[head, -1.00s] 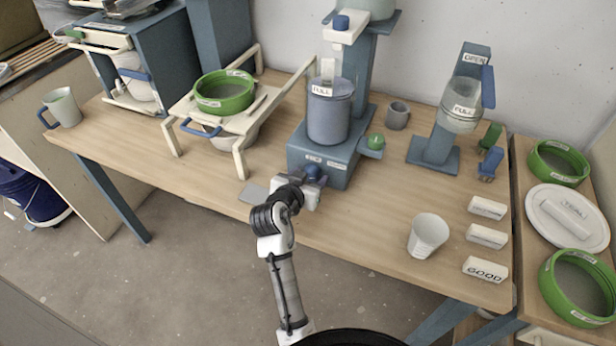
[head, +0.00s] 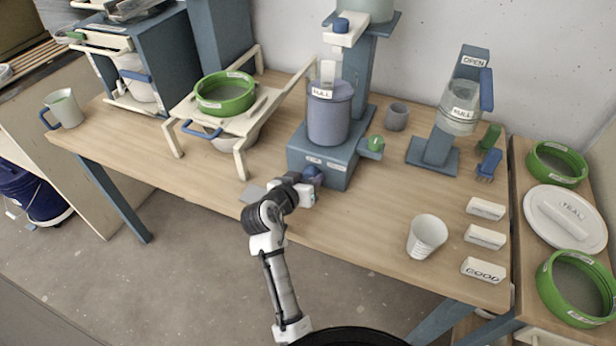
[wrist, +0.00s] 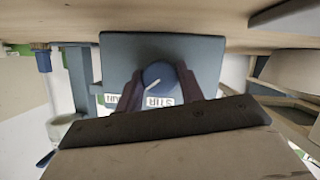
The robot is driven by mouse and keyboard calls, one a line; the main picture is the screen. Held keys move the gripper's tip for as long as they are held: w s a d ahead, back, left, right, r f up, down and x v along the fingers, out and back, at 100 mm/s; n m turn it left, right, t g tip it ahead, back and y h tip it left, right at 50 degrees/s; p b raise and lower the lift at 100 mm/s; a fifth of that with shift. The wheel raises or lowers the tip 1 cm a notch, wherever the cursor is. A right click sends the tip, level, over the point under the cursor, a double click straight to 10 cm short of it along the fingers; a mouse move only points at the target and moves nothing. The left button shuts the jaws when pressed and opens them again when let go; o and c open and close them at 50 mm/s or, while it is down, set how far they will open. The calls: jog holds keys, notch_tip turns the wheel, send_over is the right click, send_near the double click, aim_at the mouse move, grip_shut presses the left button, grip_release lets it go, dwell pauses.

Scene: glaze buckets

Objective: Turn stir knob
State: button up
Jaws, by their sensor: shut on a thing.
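The stir knob (wrist: 159,77) is a round dark blue knob with a white pointer line, on the front of the blue-grey mixer base (head: 322,166). The wrist view shows it between my two fingers, above an upside-down STIR label (wrist: 160,101). The pointer slants toward the lower left in that view. My gripper (head: 308,184) is shut on the knob, which also shows in part in the head view (head: 313,175). A blue-grey bucket marked FULL (head: 329,114) stands on the base under the mixer head.
A green knob (head: 376,143) sticks out at the base's right side. A grey cup (head: 396,117) stands behind it. A white cup (head: 427,236) stands near the table's front edge. A stand with a green sieve (head: 225,93) is to the left.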

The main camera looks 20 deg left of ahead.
jog(key=n+h, duration=0.2)
jog(key=n, duration=0.2)
jog(key=shift+a+t+h+p, duration=0.1)
jog(key=shift+t+h+p, duration=0.2)
jog(key=shift+h, duration=0.1)
dwell(0.5)
jog(key=o, duration=1)
jog(key=shift+s, duration=0.1)
jog(key=b+v, duration=0.3)
jog(key=v, duration=1)
jog(key=shift+s+a, duration=0.2)
jog(key=shift+s, duration=0.1)
